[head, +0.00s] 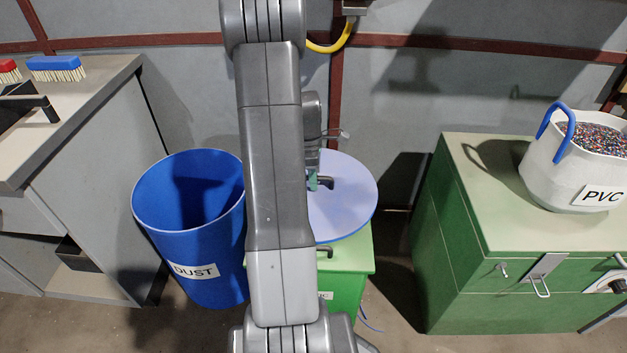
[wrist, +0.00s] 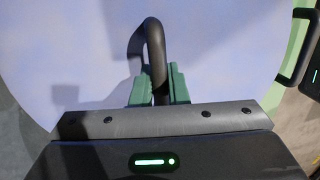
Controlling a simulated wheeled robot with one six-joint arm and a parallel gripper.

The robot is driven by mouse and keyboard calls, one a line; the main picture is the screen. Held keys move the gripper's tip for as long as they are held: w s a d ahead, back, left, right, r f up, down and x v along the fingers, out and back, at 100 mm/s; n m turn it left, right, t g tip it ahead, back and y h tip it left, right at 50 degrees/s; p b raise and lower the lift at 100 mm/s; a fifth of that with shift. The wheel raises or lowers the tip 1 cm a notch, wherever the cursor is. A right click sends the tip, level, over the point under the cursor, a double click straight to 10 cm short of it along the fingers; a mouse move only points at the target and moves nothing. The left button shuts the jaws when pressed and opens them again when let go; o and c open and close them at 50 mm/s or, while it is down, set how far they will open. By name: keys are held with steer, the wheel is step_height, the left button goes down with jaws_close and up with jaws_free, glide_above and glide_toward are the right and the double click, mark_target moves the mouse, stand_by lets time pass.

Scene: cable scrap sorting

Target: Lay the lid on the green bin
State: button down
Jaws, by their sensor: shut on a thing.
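The lid is a round pale-blue disc (head: 350,205) with a dark bent handle; its surface fills most of the wrist view (wrist: 225,50). My gripper (head: 319,182) is shut on the lid's handle (wrist: 153,40), with its green fingers on both sides of it in the wrist view (wrist: 158,88). The green bin (head: 345,262) is below the lid in the head view, its front and right part showing with a dark handle. The lid covers most of its top, and I cannot tell whether they touch. My arm hides the left of both.
A blue DUST bin (head: 190,270) stands open close on the left. A green cabinet (head: 480,270) on the right carries a white PVC bag (head: 560,175) of granules. A grey bench (head: 85,110) with brushes (head: 55,66) is at far left. A floor gap separates bin and cabinet.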

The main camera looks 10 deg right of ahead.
steer(key=c, duration=1.8)
jaws_free()
steer(key=shift+f, duration=0.1)
steer(key=shift+c, duration=0.2)
steer(key=o, duration=0.4)
steer(key=shift+o, duration=0.2)
step_height(320, 180, up, 12)
steer(key=w+p, duration=0.2)
steer(key=p, duration=0.1)
steer(key=shift+a+p, duration=0.3)
steer(key=shift+a, duration=0.15)
